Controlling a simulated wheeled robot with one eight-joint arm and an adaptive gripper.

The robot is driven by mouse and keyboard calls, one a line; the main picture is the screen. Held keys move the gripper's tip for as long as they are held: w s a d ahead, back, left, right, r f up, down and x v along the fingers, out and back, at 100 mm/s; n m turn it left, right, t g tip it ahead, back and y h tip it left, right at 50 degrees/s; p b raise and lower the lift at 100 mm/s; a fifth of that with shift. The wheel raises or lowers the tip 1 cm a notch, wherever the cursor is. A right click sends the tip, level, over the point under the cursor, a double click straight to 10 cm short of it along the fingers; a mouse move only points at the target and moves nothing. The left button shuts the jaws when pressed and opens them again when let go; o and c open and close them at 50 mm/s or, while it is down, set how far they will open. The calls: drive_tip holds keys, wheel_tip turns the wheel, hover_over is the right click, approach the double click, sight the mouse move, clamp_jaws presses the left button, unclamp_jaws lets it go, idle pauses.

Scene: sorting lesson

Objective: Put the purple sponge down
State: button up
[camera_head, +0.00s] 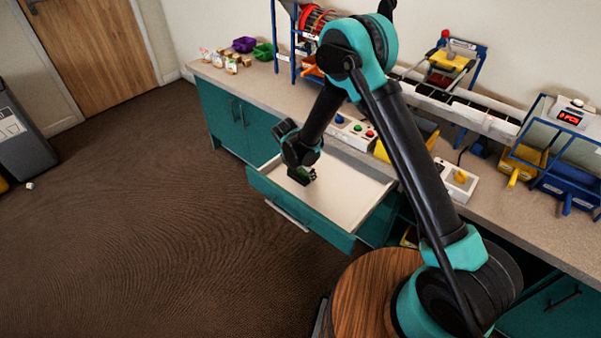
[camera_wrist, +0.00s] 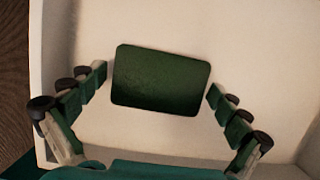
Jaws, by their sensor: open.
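A dark green sponge-like block (camera_wrist: 161,80) with rounded corners lies in the open drawer (camera_head: 350,178), on its pale floor as far as the wrist view shows. No purple sponge shows. My gripper (camera_head: 302,176) is low inside the drawer; in the wrist view my gripper (camera_wrist: 157,84) is open, with a finger on each side of the block. A small gap shows at the left finger; the right finger is very close to the block, and contact cannot be told. In the head view the block is mostly hidden by my gripper.
The drawer's pale side walls stand around my gripper. The counter (camera_head: 228,82) behind holds a purple bin (camera_head: 245,44), a green bin (camera_head: 264,51), small jars (camera_head: 231,66) and a button box (camera_head: 350,131). Open carpet (camera_head: 150,210) lies to the left.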

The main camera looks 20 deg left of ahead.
drive_tip(key=v, duration=1.2)
drive_tip(key=shift+d+r, duration=0.1)
drive_tip(key=shift+r, duration=0.05)
drive_tip(key=d+r+m, duration=0.3)
drive_tip(key=d+m, duration=0.2)
drive_tip(key=d, duration=0.5)
drive_tip(key=d+r+m+y, duration=0.1)
drive_tip(key=d+r+m, duration=0.35)
drive_tip(key=d, duration=0.45)
drive_tip(key=d+r+m, duration=0.3)
drive_tip(key=d+m, duration=0.3)
drive_tip(key=d, duration=0.4)
drive_tip(key=s+d+f+m+t, duration=0.1)
drive_tip(key=s+d+m, duration=1.4)
drive_tip(key=d, duration=0.3)
drive_tip(key=shift+s+f+m, duration=0.15)
drive_tip(key=shift+f+m, duration=0.05)
drive_tip(key=shift+m, duration=0.25)
drive_tip(key=shift+a, duration=0.1)
